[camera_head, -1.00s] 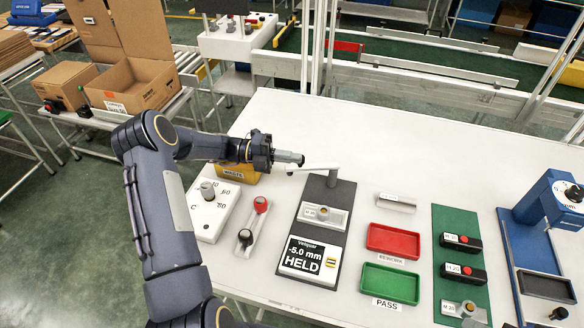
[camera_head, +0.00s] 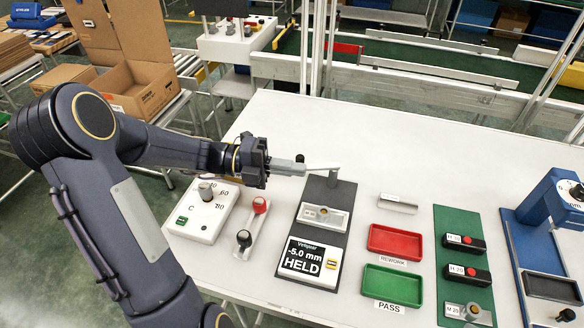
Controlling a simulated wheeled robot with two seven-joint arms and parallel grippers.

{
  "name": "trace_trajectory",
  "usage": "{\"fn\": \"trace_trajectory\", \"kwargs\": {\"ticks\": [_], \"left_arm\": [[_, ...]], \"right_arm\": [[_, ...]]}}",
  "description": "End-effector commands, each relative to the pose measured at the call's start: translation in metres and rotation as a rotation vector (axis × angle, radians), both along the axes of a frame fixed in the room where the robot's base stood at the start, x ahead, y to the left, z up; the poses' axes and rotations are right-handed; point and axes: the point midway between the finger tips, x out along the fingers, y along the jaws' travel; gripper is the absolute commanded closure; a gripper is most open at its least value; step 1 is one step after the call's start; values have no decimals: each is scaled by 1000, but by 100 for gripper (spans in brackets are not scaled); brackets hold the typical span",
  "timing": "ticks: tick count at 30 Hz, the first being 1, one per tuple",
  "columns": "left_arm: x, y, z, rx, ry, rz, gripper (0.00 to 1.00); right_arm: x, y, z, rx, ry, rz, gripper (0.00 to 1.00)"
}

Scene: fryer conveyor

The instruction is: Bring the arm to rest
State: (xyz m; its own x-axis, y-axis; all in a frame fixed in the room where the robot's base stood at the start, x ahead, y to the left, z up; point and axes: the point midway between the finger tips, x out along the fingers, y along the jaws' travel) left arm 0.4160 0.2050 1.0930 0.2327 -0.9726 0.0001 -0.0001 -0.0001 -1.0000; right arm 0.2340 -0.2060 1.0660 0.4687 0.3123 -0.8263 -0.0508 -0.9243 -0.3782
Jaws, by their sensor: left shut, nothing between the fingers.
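My left arm comes in from the left, and its gripper (camera_head: 290,167) is above the white table (camera_head: 400,135). The fingers are shut and point right. The fingertips are close to the light lever of the gauge stand (camera_head: 322,169) in the picture; I cannot tell whether they touch. The gauge display (camera_head: 311,259) reads "-5.0 mm HELD". My right gripper is not in view.
A temperature dial box (camera_head: 203,212) and a lever panel (camera_head: 245,238) lie left of the gauge. A red REWORK tray (camera_head: 395,241), a green PASS tray (camera_head: 392,285), a green board (camera_head: 460,225) and a blue press (camera_head: 560,205) are to the right. The table's back is clear.

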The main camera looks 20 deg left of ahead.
Motion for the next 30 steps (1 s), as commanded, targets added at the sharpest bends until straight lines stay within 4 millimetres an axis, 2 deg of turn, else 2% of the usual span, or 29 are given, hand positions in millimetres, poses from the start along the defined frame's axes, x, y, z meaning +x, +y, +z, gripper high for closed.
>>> {"fn": "trace_trajectory", "kwargs": {"ticks": [13,17,20,24,30], "left_arm": [[0,0,0,3,-3,-1,100],[-11,-9,3,90,-110,-35,100],[-36,-25,7,269,-353,-121,100],[-86,-41,3,598,-886,-355,100],[-144,-35,-12,955,-1717,-840,100]], "right_arm": [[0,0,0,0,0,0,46],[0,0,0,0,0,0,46],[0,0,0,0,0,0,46],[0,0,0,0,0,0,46],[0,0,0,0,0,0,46]]}}
